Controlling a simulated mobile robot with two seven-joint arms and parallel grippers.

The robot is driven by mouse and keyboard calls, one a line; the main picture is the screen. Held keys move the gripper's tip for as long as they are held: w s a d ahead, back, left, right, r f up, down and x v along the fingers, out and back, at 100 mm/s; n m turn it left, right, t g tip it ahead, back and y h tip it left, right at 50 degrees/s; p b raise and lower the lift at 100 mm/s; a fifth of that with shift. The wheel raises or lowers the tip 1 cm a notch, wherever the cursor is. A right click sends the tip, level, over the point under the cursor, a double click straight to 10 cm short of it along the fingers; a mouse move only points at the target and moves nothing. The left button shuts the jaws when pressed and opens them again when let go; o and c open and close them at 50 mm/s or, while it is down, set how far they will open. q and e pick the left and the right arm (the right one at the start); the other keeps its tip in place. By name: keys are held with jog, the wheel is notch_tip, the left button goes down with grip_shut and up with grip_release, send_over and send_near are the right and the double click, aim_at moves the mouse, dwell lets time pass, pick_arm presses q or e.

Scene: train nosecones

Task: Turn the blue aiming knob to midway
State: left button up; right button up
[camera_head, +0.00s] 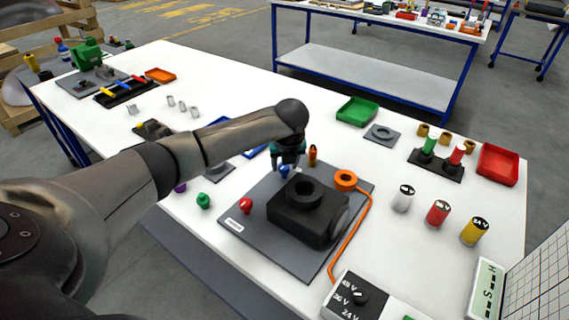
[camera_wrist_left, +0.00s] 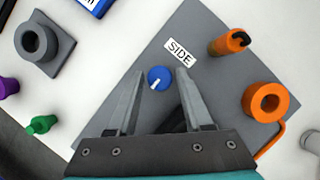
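The blue aiming knob (camera_wrist_left: 158,78) is round with a white pointer line and sits on a dark grey plate beside a white "SIDE" label (camera_wrist_left: 180,51). In the left wrist view its pointer slants toward the lower left. My left gripper (camera_wrist_left: 157,85) is open, with its two fingers on either side of the knob; I cannot tell whether they touch it. In the head view the left gripper (camera_head: 287,160) points down above the blue knob (camera_head: 284,171), behind the black block (camera_head: 308,211). My right gripper is not in view.
On the same plate are an orange post (camera_head: 312,156), an orange ring (camera_head: 345,180) with an orange cable, and a red knob (camera_head: 246,205). A green knob (camera_head: 203,201) stands left of it. Batteries (camera_head: 438,213) and a voltage box (camera_head: 357,298) are at the right.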

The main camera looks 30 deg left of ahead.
pick_arm(q)
jog(key=shift+o, duration=1.2)
jog(key=p+v, duration=0.1)
jog(key=v, duration=1.4)
jog(key=shift+p, duration=0.3)
jog(key=shift+s+d, duration=0.1)
